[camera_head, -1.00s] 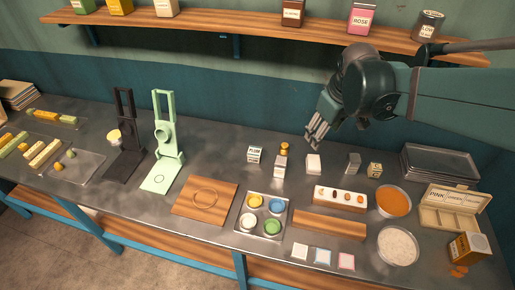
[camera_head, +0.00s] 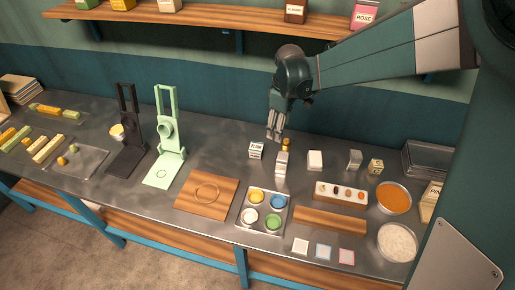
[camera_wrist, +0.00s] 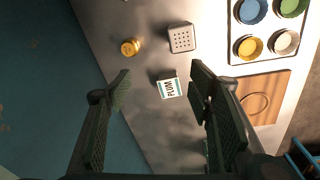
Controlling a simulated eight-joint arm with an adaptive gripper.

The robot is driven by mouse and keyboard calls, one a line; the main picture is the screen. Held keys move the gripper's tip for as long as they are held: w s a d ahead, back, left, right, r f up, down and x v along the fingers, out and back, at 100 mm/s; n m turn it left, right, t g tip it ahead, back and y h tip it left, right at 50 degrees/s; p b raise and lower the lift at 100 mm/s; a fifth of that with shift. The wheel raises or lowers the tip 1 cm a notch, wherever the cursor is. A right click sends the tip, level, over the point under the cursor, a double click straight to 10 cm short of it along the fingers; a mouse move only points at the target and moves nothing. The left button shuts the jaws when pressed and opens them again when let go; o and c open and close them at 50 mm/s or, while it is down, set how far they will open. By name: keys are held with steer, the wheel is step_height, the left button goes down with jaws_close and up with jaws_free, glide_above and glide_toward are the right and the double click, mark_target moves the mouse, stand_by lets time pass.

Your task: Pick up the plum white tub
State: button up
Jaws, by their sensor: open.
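The plum white tub (camera_head: 256,150) is a small white container with a dark PLUM label, standing on the metal counter (camera_head: 222,143). My gripper (camera_head: 274,135) is open and empty, above and slightly right of the tub in the head view. The open fingers (camera_wrist: 160,100) spread wide in the wrist view and do not touch the tub.
A white perforated-top shaker (camera_head: 282,163) and a small amber jar (camera_head: 286,144) stand close right of the tub. A tray of coloured cups (camera_head: 240,222) and a wooden board (camera_head: 185,208) lie in front.

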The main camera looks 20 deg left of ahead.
mark_target(256, 147)
steer(key=a+f+n, duration=0.1)
steer(key=a+f, duration=0.2)
steer(key=w+a+f+n, duration=0.1)
steer(key=a+f, duration=0.2)
steer(key=a+f+n+g, duration=0.1)
steer(key=a+f, duration=0.3)
steer(key=shift+w+h, duration=0.3)
steer(key=shift+w, duration=0.1)
steer(key=shift+f, duration=1.25)
steer(key=shift+s+d+f, duration=0.1)
steer(key=shift+s+f, duration=0.1)
steer(key=shift+f, duration=0.6)
steer(key=shift+s+f, duration=0.15)
steer(key=shift+f, duration=1.65)
